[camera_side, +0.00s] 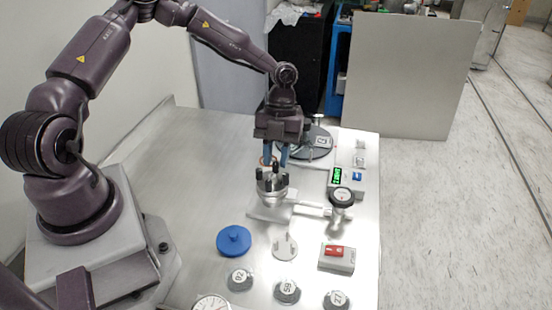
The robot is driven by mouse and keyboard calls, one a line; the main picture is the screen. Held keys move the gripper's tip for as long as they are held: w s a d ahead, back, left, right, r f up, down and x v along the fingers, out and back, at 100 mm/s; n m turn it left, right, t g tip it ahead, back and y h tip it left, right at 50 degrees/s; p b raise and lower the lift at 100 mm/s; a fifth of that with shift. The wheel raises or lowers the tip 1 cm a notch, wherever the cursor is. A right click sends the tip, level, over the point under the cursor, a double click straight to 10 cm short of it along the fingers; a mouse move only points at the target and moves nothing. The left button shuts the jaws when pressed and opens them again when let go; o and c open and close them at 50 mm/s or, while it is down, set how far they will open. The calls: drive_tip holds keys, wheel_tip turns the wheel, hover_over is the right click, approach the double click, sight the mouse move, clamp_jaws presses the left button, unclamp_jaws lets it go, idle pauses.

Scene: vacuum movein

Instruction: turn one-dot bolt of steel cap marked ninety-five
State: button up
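My gripper (276,161) points down with two blue fingers, a gap showing between them and nothing seen in it. It hangs just above a round steel fixture (272,192) with several upright black posts, possibly bolts. No dots can be made out on the posts. Whether the fingertips touch a post is unclear. Three steel caps with round number labels lie along the near edge: a left cap (239,279), a middle cap (287,291) and a right cap (337,299). The middle label looks like 59 or 95; the writing is too small to be sure.
A black-faced gauge or valve (341,197) stands right of the fixture, beside a green-lit display (337,176). A blue lid (233,240), a pale disc (284,246) and a red-switch box (337,257) lie nearer. A dark round plate (318,141) is behind. The table's left side is clear.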

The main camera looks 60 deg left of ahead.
drive_tip(key=shift+s+d+f, duration=0.15)
drive_tip(key=shift+f, duration=0.25)
drive_tip(key=shift+c, duration=0.4)
clamp_jaws()
drive_tip(key=shift+n, duration=0.8)
drive_tip(key=shift+o, duration=0.4)
unclamp_jaws()
drive_tip(key=shift+t, duration=0.3)
